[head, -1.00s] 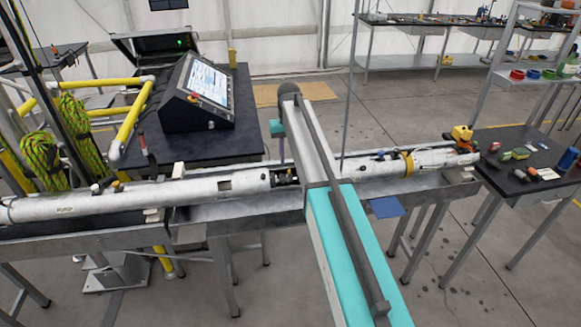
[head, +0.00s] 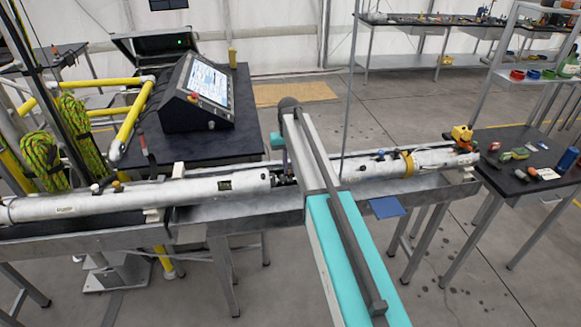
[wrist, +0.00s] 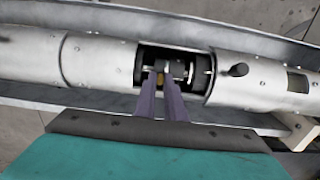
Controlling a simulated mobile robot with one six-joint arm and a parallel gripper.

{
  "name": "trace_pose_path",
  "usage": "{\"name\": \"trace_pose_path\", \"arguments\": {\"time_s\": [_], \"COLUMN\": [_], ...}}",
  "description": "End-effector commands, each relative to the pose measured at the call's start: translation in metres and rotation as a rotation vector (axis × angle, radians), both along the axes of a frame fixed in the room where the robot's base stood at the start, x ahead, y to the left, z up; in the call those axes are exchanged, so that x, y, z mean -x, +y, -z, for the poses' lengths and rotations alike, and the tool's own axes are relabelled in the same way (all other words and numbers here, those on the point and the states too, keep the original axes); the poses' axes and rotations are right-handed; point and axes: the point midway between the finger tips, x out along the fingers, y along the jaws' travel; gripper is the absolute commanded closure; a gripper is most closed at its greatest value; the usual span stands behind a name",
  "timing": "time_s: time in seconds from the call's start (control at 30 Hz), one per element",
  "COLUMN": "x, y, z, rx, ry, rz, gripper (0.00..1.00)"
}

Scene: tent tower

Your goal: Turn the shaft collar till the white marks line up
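The shaft collar (wrist: 203,79) is a dark ring on a shaft inside an opening in the silver tube, seen in the wrist view. A small brass-coloured piece (wrist: 160,79) shows between the fingers. The fingers hide part of the shaft, and contact is unclear.
The long tube (head: 120,198) lies along a metal trough (head: 240,208). A control console (head: 197,93) stands on a dark table behind. A side table (head: 508,175) with small tools is at the right. A thin vertical rod (head: 347,80) stands behind my arm.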

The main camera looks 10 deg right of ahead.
Motion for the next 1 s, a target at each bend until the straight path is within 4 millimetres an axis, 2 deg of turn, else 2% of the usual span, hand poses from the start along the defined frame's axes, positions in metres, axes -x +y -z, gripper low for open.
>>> {"name": "trace_pose_path", "arguments": {"time_s": [0.03, 0.07, 0.2, 0.57, 1.0], "x": [0.0, 0.0, 0.0, 0.006, 0.019], "y": [0.0, -0.01, -0.003, -0.002, -0.001], "z": [0.0, 0.0, 0.0, 0.003, 0.006], "rx": [0.0, 0.0, 0.002, 0.002, 0.001], "ry": [0.0, 0.0, -0.002, -0.053, -0.233], "rz": [0.0, 0.005, 0.001, 0.001, 0.001], "gripper": [1.0, 1.0, 1.0, 1.0, 1.0]}}
